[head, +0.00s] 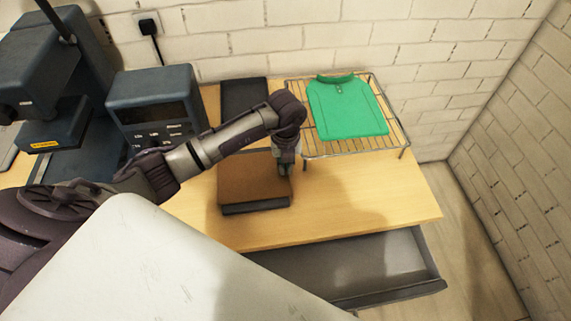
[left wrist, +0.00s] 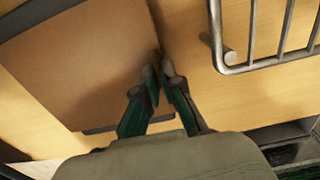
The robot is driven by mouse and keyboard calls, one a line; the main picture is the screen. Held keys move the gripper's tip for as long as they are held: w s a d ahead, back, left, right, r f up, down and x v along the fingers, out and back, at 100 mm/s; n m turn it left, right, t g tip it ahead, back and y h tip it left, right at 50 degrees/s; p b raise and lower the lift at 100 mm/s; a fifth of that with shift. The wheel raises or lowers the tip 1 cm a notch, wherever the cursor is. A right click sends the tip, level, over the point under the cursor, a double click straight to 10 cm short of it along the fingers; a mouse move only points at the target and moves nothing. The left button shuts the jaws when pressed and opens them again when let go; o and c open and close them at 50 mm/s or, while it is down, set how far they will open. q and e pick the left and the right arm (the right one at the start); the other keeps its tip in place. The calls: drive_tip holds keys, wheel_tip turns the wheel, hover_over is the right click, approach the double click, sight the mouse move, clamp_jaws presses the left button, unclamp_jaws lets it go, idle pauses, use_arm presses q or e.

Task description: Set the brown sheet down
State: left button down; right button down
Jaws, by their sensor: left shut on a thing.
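The brown sheet (head: 245,180) is a flat rectangle over the middle of the wooden table, and it fills the upper left of the left wrist view (left wrist: 80,65). My left gripper (head: 286,172) is at the sheet's right edge, pointing down. In the left wrist view its fingertips (left wrist: 160,72) are close together, shut on that edge. The sheet looks level and low; I cannot tell whether it touches what is under it. A dark strip (head: 255,208) shows along its front edge. My right gripper is not in view.
A wire rack (head: 398,140) with a green shirt (head: 347,108) stands close to the right of my gripper. A dark flat pad (head: 244,97) lies behind. A control box (head: 155,100) stands left. An open drawer (head: 365,268) juts out below; the table's front right is clear.

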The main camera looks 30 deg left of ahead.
use_arm(q)
drive_tip(key=shift+f, duration=0.15)
drive_tip(key=c, duration=1.3)
unclamp_jaws()
drive_tip(key=shift+r, duration=0.35)
wheel_tip(320, 180, up, 12)
drive_tip(key=shift+f+b, duration=0.15)
drive_tip(key=shift+b, duration=1.05)
drive_tip(key=shift+d, duration=0.1)
